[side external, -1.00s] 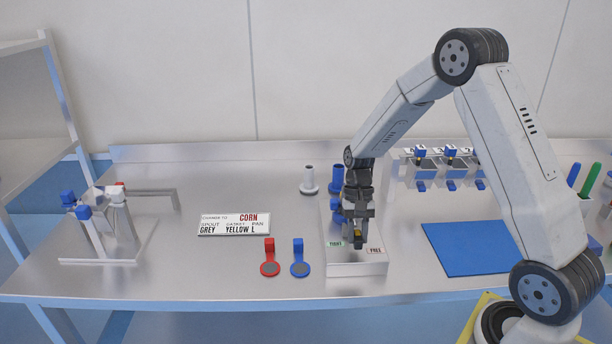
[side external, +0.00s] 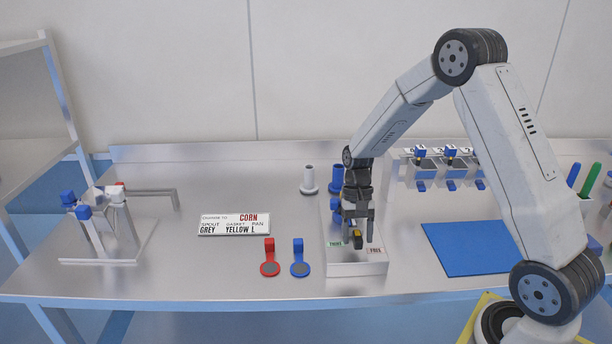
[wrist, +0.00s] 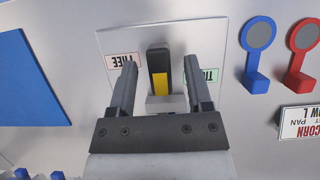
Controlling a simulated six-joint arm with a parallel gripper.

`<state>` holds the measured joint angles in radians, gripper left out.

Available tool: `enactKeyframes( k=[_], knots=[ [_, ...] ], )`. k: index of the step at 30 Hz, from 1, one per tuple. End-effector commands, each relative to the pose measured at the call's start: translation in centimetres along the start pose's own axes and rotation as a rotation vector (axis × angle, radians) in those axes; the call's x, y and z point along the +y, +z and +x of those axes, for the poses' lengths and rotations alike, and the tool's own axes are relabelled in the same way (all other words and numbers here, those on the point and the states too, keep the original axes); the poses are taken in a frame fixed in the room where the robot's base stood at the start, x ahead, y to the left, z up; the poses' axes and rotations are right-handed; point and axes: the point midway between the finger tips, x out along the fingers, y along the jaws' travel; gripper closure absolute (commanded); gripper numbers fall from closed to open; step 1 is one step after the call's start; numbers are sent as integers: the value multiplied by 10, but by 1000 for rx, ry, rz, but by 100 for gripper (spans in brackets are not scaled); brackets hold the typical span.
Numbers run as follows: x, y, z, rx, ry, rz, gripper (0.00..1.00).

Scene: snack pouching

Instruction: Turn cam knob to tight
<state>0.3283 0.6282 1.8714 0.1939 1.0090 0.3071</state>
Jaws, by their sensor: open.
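The cam knob (wrist: 160,68) is a black bar with a yellow stripe, on a pale block (wrist: 205,38). It also shows in the side view (side external: 357,239). In the wrist view it stands upright in the picture, between the pinkish FREE label (wrist: 121,62) and the green TIGHT label (wrist: 206,76), lined up with neither. My gripper (side external: 358,236) is open, with one finger on each side of the knob in the wrist view (wrist: 159,62) and visible gaps between. The exact fingertip height above the block is hard to tell.
A red paddle-shaped piece (side external: 270,268) and a blue one (side external: 300,268) lie left of the block. A sign (side external: 234,224) reads CORN. A blue mat (side external: 465,248) lies to the right. Spout-like parts, one white (side external: 309,182), stand behind.

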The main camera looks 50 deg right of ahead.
Motion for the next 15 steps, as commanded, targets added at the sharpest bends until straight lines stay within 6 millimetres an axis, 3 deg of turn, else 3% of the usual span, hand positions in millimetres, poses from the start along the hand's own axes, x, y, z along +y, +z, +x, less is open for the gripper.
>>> enactKeyframes(
  k=[8,15],
  knots=[
    [0,-1,-16,3,-2,0,36],
    [0,-1,-46,4,-2,1,36]
  ],
)
